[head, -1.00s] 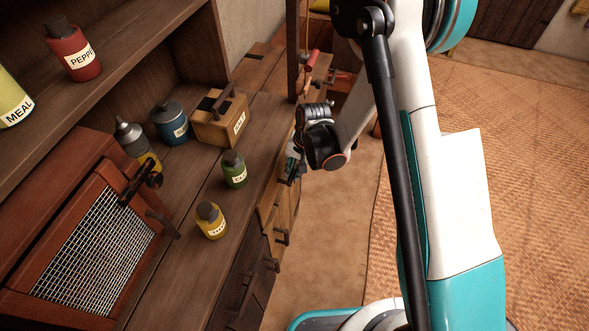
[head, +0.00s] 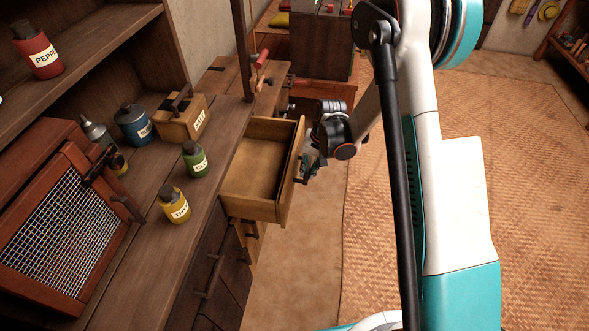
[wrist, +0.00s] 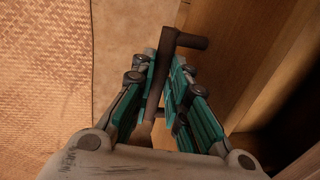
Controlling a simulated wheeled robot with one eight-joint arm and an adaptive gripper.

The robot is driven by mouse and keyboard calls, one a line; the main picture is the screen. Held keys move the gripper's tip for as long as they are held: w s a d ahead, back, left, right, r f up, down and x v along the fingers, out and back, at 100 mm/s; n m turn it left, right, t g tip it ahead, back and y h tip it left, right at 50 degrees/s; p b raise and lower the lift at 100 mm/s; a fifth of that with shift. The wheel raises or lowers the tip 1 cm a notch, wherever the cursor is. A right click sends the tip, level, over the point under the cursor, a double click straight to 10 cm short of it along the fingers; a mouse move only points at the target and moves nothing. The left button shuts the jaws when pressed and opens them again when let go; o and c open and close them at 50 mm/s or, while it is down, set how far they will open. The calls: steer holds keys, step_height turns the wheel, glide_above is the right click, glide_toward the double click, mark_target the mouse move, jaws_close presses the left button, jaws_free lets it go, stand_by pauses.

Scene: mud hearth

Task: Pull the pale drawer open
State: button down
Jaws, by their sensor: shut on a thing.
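The pale drawer (head: 252,206) stands well out from the dark wooden counter in the head view, and its inside looks empty. Its pale front (wrist: 222,65) shows in the wrist view, beside my gripper. My gripper (wrist: 163,88) is shut on the dark bar handle (wrist: 186,40) of the drawer, with a teal-padded finger on each side of the bar. In the head view my gripper (head: 309,167) is at the outer side of the drawer front, where my arm partly hides it.
A green bottle (head: 195,160), a yellow bottle (head: 174,206) and a wooden box (head: 181,118) stand on the counter (head: 150,235). Another pale front with a handle is below the drawer. Open floor and a woven mat (head: 375,230) lie to the right.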

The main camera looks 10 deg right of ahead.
steer(key=shift+s+d, duration=0.15)
steer(key=shift+d, duration=0.3)
steer(key=c, duration=1.6)
jaws_free()
steer(key=shift+o, duration=0.2)
step_height(320, 180, up, 12)
steer(key=d, duration=0.2)
steer(key=shift+s, duration=0.35)
steer(key=shift+d, duration=0.1)
